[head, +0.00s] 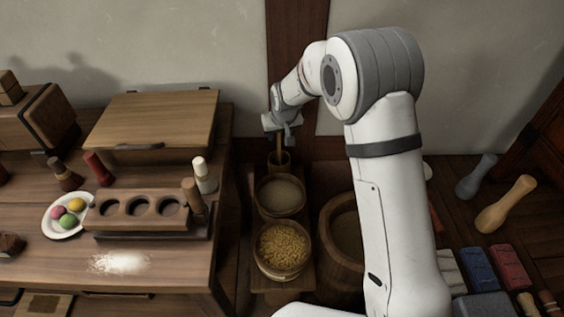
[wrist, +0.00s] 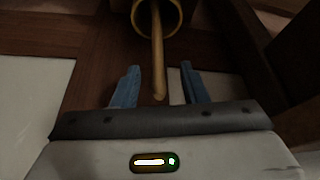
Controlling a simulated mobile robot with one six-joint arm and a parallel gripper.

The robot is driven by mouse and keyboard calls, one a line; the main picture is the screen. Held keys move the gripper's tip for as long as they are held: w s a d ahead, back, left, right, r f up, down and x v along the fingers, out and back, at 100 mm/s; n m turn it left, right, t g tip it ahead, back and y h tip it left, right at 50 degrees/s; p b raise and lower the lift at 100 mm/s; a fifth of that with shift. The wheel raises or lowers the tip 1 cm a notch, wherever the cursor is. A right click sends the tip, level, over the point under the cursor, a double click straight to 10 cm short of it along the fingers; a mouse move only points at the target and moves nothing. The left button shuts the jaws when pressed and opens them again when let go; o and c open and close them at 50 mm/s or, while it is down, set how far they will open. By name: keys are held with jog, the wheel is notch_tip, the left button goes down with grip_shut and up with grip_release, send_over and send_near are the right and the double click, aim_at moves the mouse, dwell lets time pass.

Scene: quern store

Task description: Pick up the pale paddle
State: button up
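A thin tan wooden handle (head: 279,146) stands up out of a small round wooden cup (head: 281,164) at the back of the low shelf. I take it for the pale paddle; its lower end is hidden in the cup. My gripper (head: 279,128) is at the handle's upper end, pointing down at the cup. In the wrist view my gripper (wrist: 160,67) is open, with the handle (wrist: 157,60) between its two blue-grey fingers. A gap shows on each side, so neither finger touches it. The cup (wrist: 178,14) lies beyond the fingertips.
A bowl of pale meal (head: 281,193) and a bowl of yellow grain (head: 284,249) stand in front of the cup. A large wooden tub (head: 343,225) is to the right, partly behind my arm. The workbench (head: 188,263) is at left. Wooden pestle-like pieces (head: 506,204) lie at right.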

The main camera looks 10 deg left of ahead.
aim_at(279, 138)
jog(key=b+x, duration=0.1)
jog(key=x, duration=0.2)
jog(key=shift+w+d+f, duration=0.1)
jog(key=shift+w+f, duration=0.2)
jog(key=shift+f, duration=0.05)
jog(key=shift+c, duration=0.5)
grip_shut()
